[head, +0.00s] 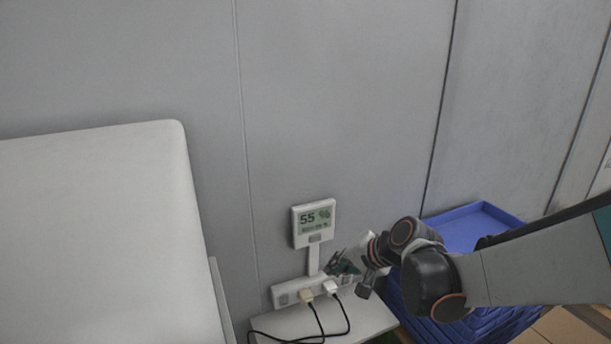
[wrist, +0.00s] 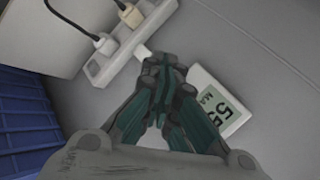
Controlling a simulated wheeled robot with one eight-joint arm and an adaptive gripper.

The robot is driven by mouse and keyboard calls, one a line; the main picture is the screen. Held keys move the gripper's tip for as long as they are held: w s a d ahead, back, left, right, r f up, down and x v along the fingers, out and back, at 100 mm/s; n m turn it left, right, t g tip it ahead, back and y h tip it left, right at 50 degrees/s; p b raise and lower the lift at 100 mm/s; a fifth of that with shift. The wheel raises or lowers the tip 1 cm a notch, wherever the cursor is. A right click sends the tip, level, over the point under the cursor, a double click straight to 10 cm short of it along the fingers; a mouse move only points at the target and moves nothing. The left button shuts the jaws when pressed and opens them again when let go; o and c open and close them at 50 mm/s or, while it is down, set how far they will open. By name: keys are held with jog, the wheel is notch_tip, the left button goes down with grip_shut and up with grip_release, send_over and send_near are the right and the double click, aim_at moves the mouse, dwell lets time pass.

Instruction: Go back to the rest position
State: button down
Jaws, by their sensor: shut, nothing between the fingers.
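My gripper (head: 342,264) is at the end of my arm, which reaches in from the right in the head view. It is close to the wall, just right of the white meter's stem and above the power strip. In the wrist view my gripper (wrist: 168,66) has its fingers together, with nothing between them. The fingers cover part of the meter and the strip's end there. I cannot tell whether they touch either one.
A white meter (head: 314,222) reading 55 stands over a white power strip (head: 288,294) with two plugs and black cables. A white shelf (head: 365,318) lies below. Stacked blue crates (head: 470,226) stand behind my arm. A large white cabinet (head: 100,230) fills the left.

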jog(key=s+d+f+n+h+b, duration=0.3)
jog(key=s+d+b, duration=0.3)
jog(key=s, duration=0.5)
jog(key=s+d+f+n+h+b, duration=0.2)
jog(key=s+d+b, duration=0.3)
jog(key=s, duration=0.7)
jog(key=shift+s+d+f+n+h+b, duration=0.3)
jog(key=shift+d+f+n+h+b, duration=0.1)
jog(key=shift+f+h, duration=0.15)
